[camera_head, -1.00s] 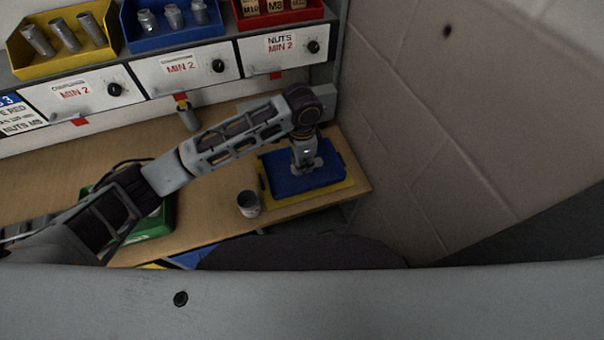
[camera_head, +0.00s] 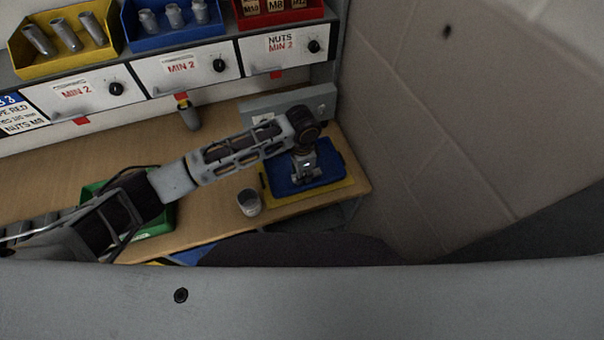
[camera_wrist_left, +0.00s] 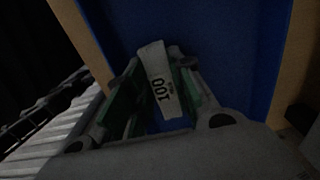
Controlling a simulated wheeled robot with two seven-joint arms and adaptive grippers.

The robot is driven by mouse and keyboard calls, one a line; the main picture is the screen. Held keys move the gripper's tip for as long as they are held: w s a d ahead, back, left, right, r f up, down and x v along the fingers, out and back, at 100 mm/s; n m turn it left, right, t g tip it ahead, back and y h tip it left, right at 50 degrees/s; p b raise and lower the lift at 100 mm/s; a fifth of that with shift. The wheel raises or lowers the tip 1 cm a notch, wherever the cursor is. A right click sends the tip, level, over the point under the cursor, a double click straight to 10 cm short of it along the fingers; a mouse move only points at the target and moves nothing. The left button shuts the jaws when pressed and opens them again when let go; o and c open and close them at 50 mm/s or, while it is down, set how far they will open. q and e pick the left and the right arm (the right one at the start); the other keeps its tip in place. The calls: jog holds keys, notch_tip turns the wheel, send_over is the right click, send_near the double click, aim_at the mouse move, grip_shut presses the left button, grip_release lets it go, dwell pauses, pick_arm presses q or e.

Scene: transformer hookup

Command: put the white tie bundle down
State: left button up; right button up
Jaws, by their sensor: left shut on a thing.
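The white tie bundle (camera_wrist_left: 157,75) is a pale strip with a label reading "100". It sits between the green-padded fingers of my left gripper (camera_wrist_left: 156,95) in the left wrist view, with blue tray floor around it. In the head view my left gripper (camera_head: 306,178) points down inside the outline of the blue tray (camera_head: 333,168). The bundle is hidden or too small to make out there. I cannot tell whether it touches the tray floor. My right gripper is not in view.
The tray lies on a yellow mat (camera_head: 345,190) at the right end of the wooden bench (camera_head: 225,150). A grey cup (camera_head: 249,203) stands left of it, and a green bin (camera_head: 155,222) is under my left arm. A block wall (camera_head: 430,130) closes the right side.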

pick_arm(q)
jog(key=shift+f, duration=0.55)
jog(key=shift+f, duration=0.15)
jog(key=o, duration=0.7)
jog(key=shift+r+b, duration=0.55)
jog(key=shift+r, duration=5.6)
